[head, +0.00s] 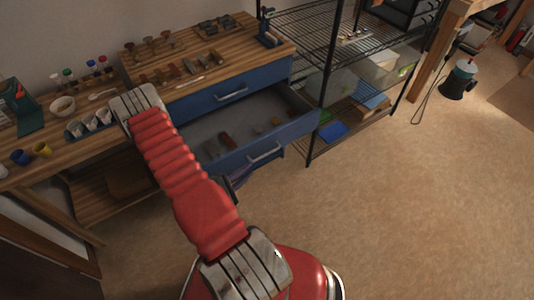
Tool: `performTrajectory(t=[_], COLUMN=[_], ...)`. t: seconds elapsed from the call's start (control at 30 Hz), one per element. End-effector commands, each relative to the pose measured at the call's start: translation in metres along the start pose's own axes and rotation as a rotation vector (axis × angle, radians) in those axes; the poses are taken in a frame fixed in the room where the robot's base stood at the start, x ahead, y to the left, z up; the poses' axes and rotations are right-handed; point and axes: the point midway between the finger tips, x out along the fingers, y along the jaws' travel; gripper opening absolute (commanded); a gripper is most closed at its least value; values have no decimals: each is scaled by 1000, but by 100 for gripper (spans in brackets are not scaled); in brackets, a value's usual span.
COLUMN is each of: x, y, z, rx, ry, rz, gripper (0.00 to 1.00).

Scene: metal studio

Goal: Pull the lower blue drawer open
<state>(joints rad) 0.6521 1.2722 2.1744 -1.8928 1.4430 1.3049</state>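The lower blue drawer (297,132) in the wooden workbench is pulled well out. Its grey inside shows, with several small brown and dark objects lying in it. Its silver handle (264,152) is in the middle of its front. The upper blue drawer (200,103), with its own silver handle, is shut. My red arm rises from the bottom and covers the left part of the lower drawer. A small dark piece (232,187) beside my arm, below the drawer front, may be part of my gripper. The rest of the gripper is hidden, so its fingers and any contact cannot be seen.
Tools, bowls and cups stand on the workbench top (190,85). A black wire shelf (310,150) with bins stands close to the drawer's right side. The floor (420,210) in front is clear.

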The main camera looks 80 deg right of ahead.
Motion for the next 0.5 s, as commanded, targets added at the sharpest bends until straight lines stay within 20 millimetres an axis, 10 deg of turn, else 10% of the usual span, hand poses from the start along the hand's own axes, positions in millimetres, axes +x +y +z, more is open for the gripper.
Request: performTrajectory(t=[0.5], x=[37], y=[0], z=[1], rx=[1], ry=[-4], rz=[-2], gripper=[17])
